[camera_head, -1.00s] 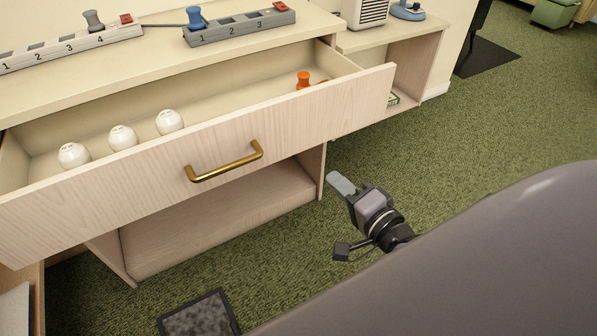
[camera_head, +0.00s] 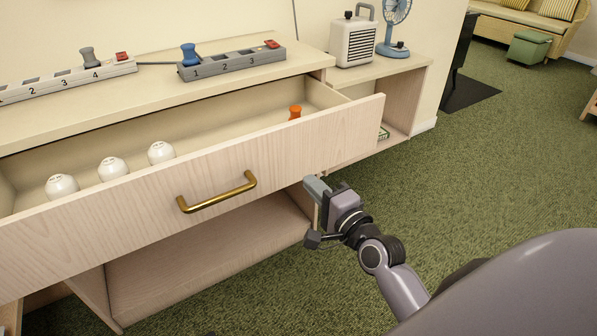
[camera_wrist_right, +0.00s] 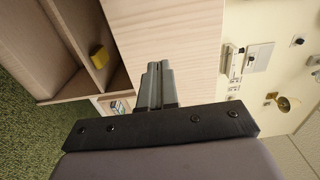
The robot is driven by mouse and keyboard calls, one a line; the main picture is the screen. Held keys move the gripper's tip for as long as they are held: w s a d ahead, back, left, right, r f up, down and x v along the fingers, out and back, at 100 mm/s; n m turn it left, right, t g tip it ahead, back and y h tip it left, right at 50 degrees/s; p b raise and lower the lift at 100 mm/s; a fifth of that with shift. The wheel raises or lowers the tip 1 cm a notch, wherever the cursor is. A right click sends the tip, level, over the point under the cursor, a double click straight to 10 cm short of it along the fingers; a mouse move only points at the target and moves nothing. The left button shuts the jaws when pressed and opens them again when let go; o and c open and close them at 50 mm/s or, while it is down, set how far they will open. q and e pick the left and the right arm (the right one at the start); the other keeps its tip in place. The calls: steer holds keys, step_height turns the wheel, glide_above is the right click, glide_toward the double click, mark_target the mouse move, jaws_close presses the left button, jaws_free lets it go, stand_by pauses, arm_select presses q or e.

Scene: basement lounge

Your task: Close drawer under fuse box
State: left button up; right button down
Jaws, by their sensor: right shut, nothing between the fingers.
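The drawer (camera_head: 285,160) stands pulled out of the pale wooden cabinet, its front facing me. A brass handle (camera_head: 217,192) is on the drawer front. Several white round objects (camera_head: 112,168) and an orange peg-like object (camera_head: 295,112) are inside. My right gripper (camera_head: 313,185) is shut and empty, just below and in front of the right part of the drawer front. In the right wrist view the shut fingers (camera_wrist_right: 156,85) point at a pale wooden panel (camera_wrist_right: 165,35); I cannot tell whether they touch it. The fuse box cannot be identified with certainty. My left gripper is not in view.
On the cabinet top are a grey numbered block (camera_head: 232,63) with a blue knob and a pale numbered strip (camera_head: 70,80). A white heater (camera_head: 353,42) and a blue fan (camera_head: 396,25) stand on the lower right unit.

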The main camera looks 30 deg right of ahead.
mark_target(291, 163)
steer(key=w+b, duration=0.1)
steer(key=w, duration=0.4)
steer(key=shift+w, duration=0.15)
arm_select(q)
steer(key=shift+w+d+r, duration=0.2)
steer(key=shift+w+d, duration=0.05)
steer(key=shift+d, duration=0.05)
arm_select(e)
steer(key=shift+w+a, duration=0.1)
steer(key=shift+w, duration=0.35)
